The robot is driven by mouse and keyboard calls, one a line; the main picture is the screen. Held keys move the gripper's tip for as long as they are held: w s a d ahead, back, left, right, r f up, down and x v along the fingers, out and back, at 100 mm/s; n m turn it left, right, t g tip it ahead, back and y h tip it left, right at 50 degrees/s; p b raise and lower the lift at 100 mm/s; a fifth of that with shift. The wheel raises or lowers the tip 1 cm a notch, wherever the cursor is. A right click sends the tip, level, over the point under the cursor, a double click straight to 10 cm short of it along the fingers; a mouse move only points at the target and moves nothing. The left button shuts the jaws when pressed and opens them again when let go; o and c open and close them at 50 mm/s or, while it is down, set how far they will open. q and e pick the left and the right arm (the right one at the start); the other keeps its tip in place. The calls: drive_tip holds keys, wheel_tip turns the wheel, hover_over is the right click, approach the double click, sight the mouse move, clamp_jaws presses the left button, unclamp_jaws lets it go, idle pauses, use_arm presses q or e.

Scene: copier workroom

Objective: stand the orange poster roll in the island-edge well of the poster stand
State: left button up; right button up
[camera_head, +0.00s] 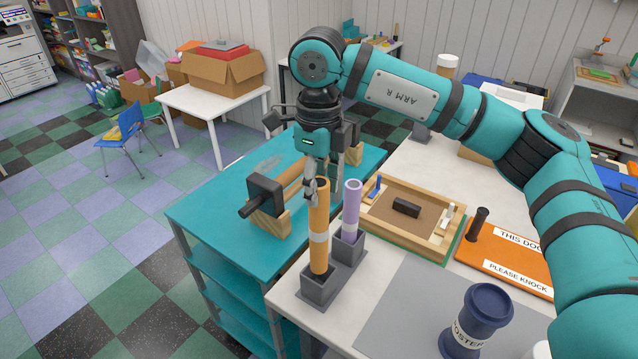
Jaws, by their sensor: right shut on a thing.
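The orange poster roll (319,225) is upright with a pale band around its middle. Its lower end is inside the front-left well of the grey poster stand (322,298), near the white island's left edge; whether it touches the well's floor is hidden. A lilac roll (351,205) stands in the stand's other well, behind and to the right. My right gripper (317,190) comes down from above and is shut on the orange roll's top end. My left gripper is out of view.
A teal cart (215,215) with a black-ended wooden roller stands beside the island. A wooden tray (450,238), orange signs (490,255) and a dark blue POSTER cup (478,318) are on the island. The grey mat (400,305) is mostly bare.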

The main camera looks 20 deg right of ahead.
sight(319, 218)
drive_tip(key=shift+f+b, duration=1)
drive_tip(key=shift+f, duration=0.55)
drive_tip(key=shift+f+b, duration=1)
drive_tip(key=shift+f, duration=0.2)
drive_tip(key=shift+f+b, duration=1.15)
drive_tip(key=shift+f, duration=0.1)
drive_tip(key=o, duration=1.2)
